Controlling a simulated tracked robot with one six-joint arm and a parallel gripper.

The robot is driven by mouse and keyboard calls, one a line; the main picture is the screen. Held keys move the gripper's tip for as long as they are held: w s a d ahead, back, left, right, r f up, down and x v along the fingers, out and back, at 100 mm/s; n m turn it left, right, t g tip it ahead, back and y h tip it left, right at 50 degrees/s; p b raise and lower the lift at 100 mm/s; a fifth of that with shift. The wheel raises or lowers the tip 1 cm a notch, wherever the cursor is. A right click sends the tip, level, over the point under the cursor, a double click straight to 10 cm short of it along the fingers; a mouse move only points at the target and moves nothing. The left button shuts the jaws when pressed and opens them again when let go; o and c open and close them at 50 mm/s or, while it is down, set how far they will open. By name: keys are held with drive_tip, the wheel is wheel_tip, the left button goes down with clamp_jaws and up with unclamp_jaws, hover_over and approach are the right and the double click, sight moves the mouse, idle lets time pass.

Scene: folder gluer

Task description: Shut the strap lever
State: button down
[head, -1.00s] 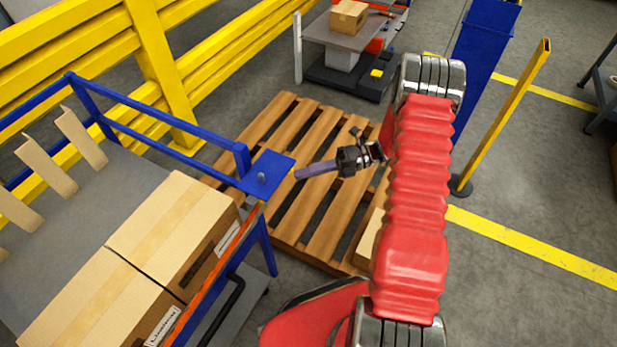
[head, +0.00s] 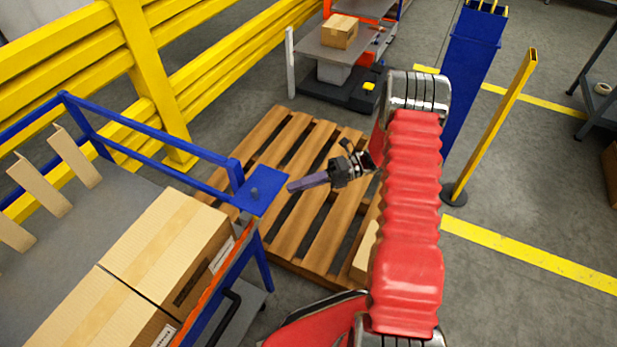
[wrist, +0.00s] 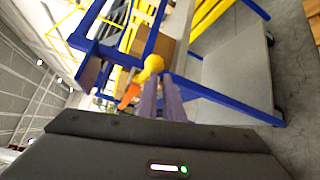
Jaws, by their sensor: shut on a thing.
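The strap lever shows in the wrist view as a round yellow knob (wrist: 153,65) at the ends of my fingers. An orange part (wrist: 129,96) lies just left of it, and I cannot tell whether it belongs to the lever. My gripper (wrist: 161,80) has purple fingers and is shut on the knob. In the head view my gripper (head: 291,186) is at the corner of the blue plate (head: 262,190) on the cart frame. The lever cannot be made out there, so its angle is unclear.
The blue-framed cart carries cardboard boxes (head: 168,240) at left. A wooden pallet (head: 285,235) lies below my gripper. A yellow guard rail (head: 160,80) runs behind. A blue column (head: 470,65) and a yellow post (head: 497,125) stand at right, with open floor in front.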

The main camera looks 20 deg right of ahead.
drive_tip(key=w+d, duration=0.6)
drive_tip(key=d, duration=0.1)
drive_tip(key=shift+w+f, duration=0.15)
idle(0.7)
drive_tip(key=shift+n, duration=0.3)
idle(0.3)
